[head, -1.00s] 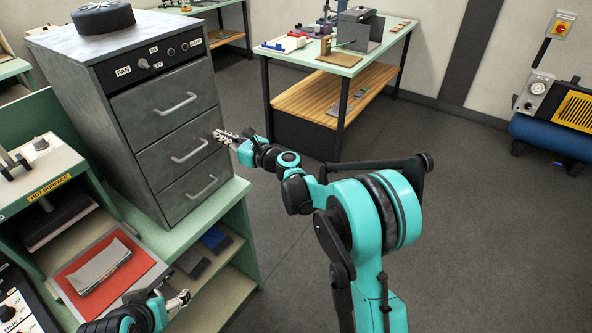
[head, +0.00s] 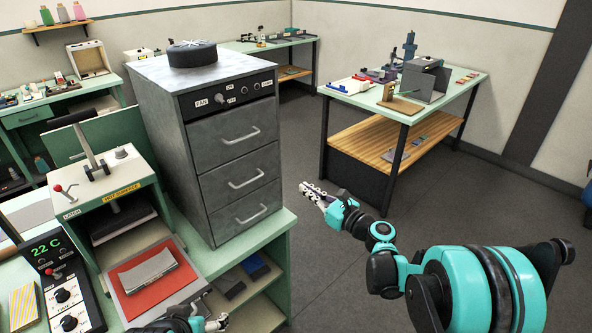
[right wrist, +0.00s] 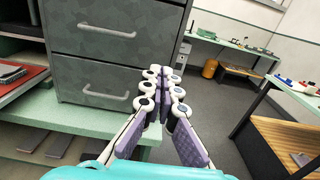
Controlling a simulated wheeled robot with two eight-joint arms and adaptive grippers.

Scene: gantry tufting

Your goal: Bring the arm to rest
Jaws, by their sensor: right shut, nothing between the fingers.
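My right gripper (head: 312,192) is in the head view, to the right of the grey drawer cabinet and apart from it in the picture. Its fingers are shut with nothing between them. In the right wrist view the gripper (right wrist: 162,80) points toward the cabinet's right side and the open floor beyond. My left gripper (head: 213,323) shows only partly at the bottom edge of the head view, below the red mat; its fingers are too small and cut off to read.
The grey drawer cabinet (head: 236,168) stands on a green bench with all drawers shut. A hot press (head: 112,205) and a red mat (head: 155,283) with a grey piece are to its left. A green-topped table (head: 385,104) stands behind. The floor (head: 345,275) between is clear.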

